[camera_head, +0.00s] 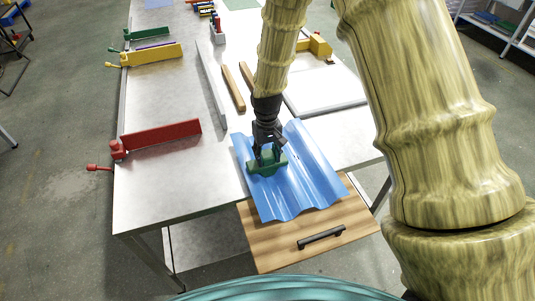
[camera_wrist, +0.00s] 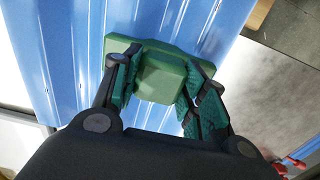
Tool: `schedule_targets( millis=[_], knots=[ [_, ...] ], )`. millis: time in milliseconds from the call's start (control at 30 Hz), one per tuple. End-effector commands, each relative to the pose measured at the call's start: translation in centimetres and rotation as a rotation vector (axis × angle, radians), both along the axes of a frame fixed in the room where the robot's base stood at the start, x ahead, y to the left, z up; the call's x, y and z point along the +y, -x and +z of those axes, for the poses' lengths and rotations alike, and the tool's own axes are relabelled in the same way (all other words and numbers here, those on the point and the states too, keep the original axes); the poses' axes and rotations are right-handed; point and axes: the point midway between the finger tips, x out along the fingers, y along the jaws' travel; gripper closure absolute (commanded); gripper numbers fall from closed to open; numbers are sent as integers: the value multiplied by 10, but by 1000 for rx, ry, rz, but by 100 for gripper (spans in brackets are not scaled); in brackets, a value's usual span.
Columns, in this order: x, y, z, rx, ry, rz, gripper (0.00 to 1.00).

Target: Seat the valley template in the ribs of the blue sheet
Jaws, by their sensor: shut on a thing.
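The blue corrugated sheet (camera_head: 316,178) lies over the table's front edge and a wooden drawer front, its ribs running from back to front. The green valley template (camera_head: 257,168) is at the middle-left of the sheet. My gripper (camera_head: 268,156) is above it, with its fingers shut on the template's raised block. In the wrist view, the template (camera_wrist: 160,77) sits between the two fingertips (camera_wrist: 160,85), with its wider base against the blue sheet (camera_wrist: 65,60). Its underside is hidden, so I cannot tell whether it is fully down in the ribs.
A wooden board with a black handle (camera_head: 321,237) juts out below the sheet. Two wooden bars (camera_head: 233,88) and a long metal strip (camera_head: 211,85) lie behind. Red (camera_head: 162,137), yellow (camera_head: 150,54) and green (camera_head: 150,33) clamps line the left edge. The table's front left is clear.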

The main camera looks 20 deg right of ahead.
Motion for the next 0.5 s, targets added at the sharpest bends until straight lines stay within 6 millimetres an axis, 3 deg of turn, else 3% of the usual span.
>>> schedule_targets(
  millis=[367,400,500],
  knots=[
    [0,0,-4,0,0,0,87],
    [0,0,-3,-1,0,0,50],
    [0,0,-3,0,0,0,32]
  ],
)
